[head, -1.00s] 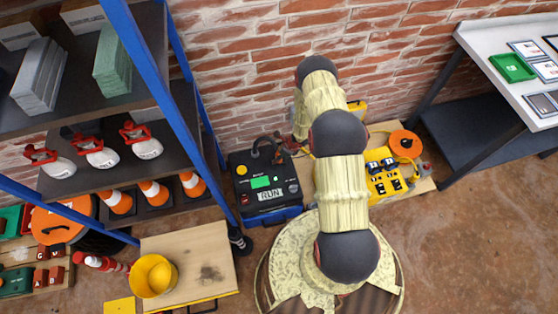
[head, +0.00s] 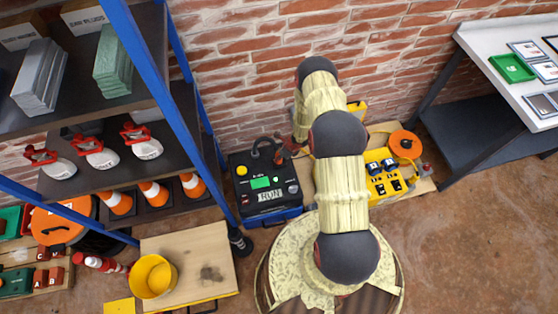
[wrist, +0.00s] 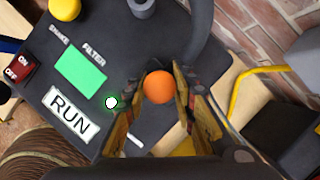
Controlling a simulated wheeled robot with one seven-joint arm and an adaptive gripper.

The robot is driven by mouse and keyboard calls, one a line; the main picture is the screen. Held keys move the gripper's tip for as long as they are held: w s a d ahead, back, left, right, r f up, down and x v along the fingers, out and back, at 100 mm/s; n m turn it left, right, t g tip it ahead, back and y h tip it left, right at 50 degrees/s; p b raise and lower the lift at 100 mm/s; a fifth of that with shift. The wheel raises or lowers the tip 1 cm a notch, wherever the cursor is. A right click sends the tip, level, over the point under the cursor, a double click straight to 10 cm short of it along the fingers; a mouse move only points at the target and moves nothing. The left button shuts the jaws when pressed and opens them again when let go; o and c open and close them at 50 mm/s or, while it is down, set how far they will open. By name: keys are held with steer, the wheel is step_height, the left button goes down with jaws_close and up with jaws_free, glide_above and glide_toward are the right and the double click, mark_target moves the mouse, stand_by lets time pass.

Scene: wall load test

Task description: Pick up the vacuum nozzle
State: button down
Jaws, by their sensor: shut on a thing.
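The black vacuum unit (head: 265,210) with a green screen and a RUN label stands on the floor by the brick wall, and its panel fills the left of the wrist view (wrist: 88,100). A dark hose (wrist: 200,35) curves beside it. My gripper (wrist: 160,98) is beside the unit's panel, its fingers closed in on a thing with a round orange part (wrist: 158,87), which seems to be the vacuum nozzle. The rest of that thing is hidden by the fingers. In the head view my gripper (head: 288,147) is small and partly behind my arm.
A shelf rack with blue posts (head: 170,100) stands on the left. A yellow box with dials (head: 385,180) and an orange reel (head: 405,144) lie to the right on a wooden board. A white table (head: 500,50) is at the far right. Floor at the lower right is clear.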

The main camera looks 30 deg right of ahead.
steer(key=shift+r, duration=0.15)
steer(key=shift+r, duration=0.2)
step_height(320, 180, up, 2)
steer(key=shift+r+p, duration=0.25)
steer(key=shift+p, duration=0.6)
steer(key=s+r+p, duration=0.3)
steer(key=s+r, duration=0.7)
steer(key=s, duration=0.4)
steer(key=shift+d+p, duration=0.3)
steer(key=c, duration=2)
jaws_free()
steer(key=c, duration=0.5)
